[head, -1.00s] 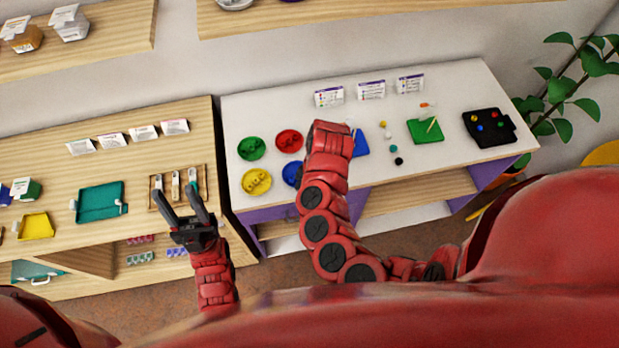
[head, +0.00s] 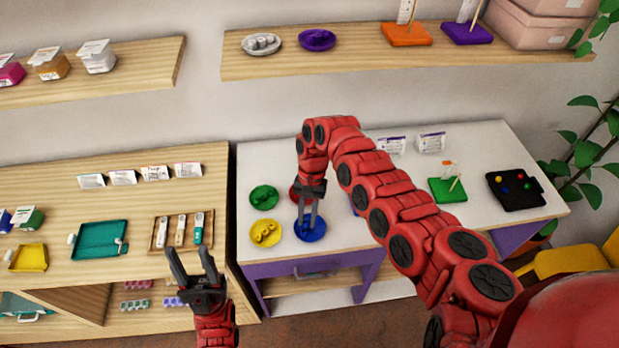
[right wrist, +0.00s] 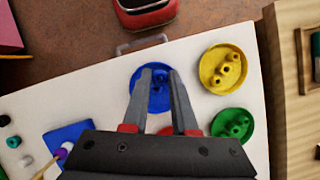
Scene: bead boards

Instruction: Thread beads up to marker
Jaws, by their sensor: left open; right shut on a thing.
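My right gripper (head: 307,226) points down into the blue dish (head: 316,237) on the white table. In the right wrist view its fingers reach over this dish (right wrist: 138,108), shut on what looks like a blue bead (right wrist: 160,76) between the tips. Other blue beads are hard to make out. A green board (head: 447,196) with an upright rod stands further right. A blue board (right wrist: 66,134) with a rod shows at the lower left of the right wrist view; my arm hides most of it in the head view. My left gripper (head: 193,268) is open and empty, in front of the wooden table.
A yellow dish (head: 265,241) and a green dish (head: 263,190) with beads sit left of the blue dish; the red dish is mostly hidden by my right gripper. A black tray (head: 528,202) with coloured beads is at the right. Loose beads (right wrist: 13,142) lie near the blue board.

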